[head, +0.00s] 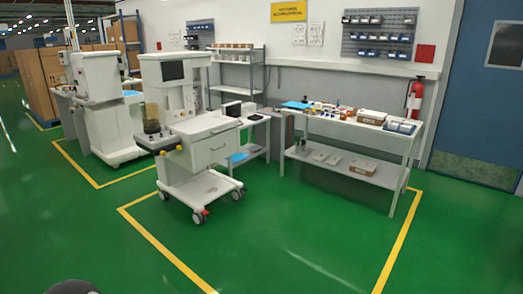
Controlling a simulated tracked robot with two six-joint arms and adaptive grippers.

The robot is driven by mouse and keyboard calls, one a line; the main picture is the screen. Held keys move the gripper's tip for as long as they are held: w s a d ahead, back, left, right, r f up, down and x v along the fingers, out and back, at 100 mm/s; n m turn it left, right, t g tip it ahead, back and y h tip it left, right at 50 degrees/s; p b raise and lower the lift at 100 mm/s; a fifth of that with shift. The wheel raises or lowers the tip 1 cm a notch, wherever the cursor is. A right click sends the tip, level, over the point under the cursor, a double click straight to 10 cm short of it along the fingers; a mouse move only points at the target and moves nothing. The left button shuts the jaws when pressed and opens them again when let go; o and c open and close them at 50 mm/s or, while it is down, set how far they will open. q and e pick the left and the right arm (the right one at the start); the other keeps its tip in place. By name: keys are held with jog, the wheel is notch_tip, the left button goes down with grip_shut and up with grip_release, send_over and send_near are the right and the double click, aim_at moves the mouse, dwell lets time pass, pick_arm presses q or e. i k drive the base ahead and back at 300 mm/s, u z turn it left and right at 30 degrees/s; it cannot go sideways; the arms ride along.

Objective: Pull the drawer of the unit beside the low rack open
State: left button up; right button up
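A white anaesthesia cart (182,163) on castors stands left of centre, with a dark screen on its upper part. Its drawer (211,148) is in the front of the body, with a small handle, and appears closed. A second white cart (103,118) stands further left and back; its drawers cannot be made out. A grey shelf rack (263,75) stands behind the nearer cart against the wall. Which unit the low rack belongs to is not certain from this view. Neither of my grippers is in view.
A white workbench (398,140) with small parts and a lower shelf stands right of the cart. Cardboard boxes (40,85) are stacked far left. A fire extinguisher (414,98) hangs by the blue door (480,100). The green floor (290,235) in front is clear.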

aim_at(211, 149)
jog(key=u, duration=0.1)
jog(key=i, duration=1.75)
jog(key=u, duration=0.35)
jog(key=i, duration=3)
jog(key=u, duration=0.2)
